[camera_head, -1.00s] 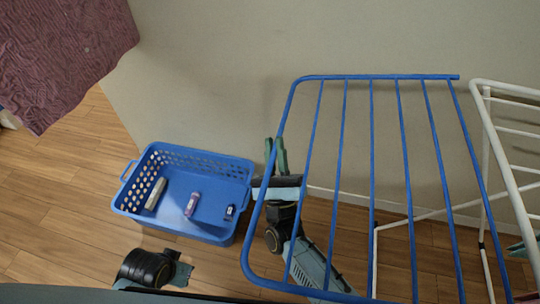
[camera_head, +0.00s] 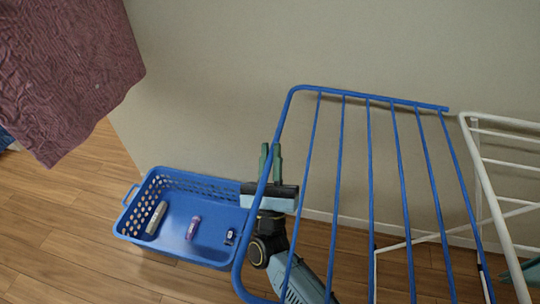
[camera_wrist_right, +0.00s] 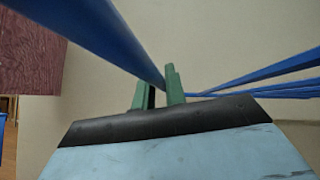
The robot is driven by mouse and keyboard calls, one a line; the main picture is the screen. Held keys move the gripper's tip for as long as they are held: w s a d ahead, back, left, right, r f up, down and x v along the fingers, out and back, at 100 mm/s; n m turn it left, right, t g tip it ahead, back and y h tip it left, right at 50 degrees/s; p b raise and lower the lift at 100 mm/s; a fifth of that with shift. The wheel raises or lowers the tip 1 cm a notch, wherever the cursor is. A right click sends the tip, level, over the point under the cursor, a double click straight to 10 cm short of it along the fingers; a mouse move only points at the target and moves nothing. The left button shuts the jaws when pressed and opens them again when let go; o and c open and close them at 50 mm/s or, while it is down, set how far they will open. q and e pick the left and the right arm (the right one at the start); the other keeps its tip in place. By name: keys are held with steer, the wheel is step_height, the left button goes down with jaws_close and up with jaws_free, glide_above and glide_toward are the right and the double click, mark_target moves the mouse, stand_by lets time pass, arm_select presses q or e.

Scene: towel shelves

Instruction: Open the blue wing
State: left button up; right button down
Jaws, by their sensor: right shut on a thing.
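The blue wing (camera_head: 370,150), a frame of blue tubes with several thin bars, stands out raised from the drying rack. Its hinge side is at the right, beside the white part of the rack (camera_head: 505,132). My right gripper (camera_head: 271,160) is shut on the wing's outer left tube, with its green fingers around it. In the right wrist view the blue tube (camera_wrist_right: 100,35) runs diagonally to the green fingers (camera_wrist_right: 160,90); the contact is partly hidden behind the palm. My left gripper is not in view.
A blue basket (camera_head: 140,238) with several small items stands on the wooden floor left of my right gripper. A purple towel (camera_head: 65,75) hangs at the upper left. A plain wall is close behind the wing. Floor at the lower left is clear.

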steer(key=shift+a+r, duration=0.1)
steer(key=shift+r, duration=0.4)
steer(key=c, duration=1.8)
jaws_free()
steer(key=shift+r, duration=0.1)
steer(key=shift+c, duration=0.2)
steer(key=o, duration=0.4)
steer(key=shift+f, duration=0.2)
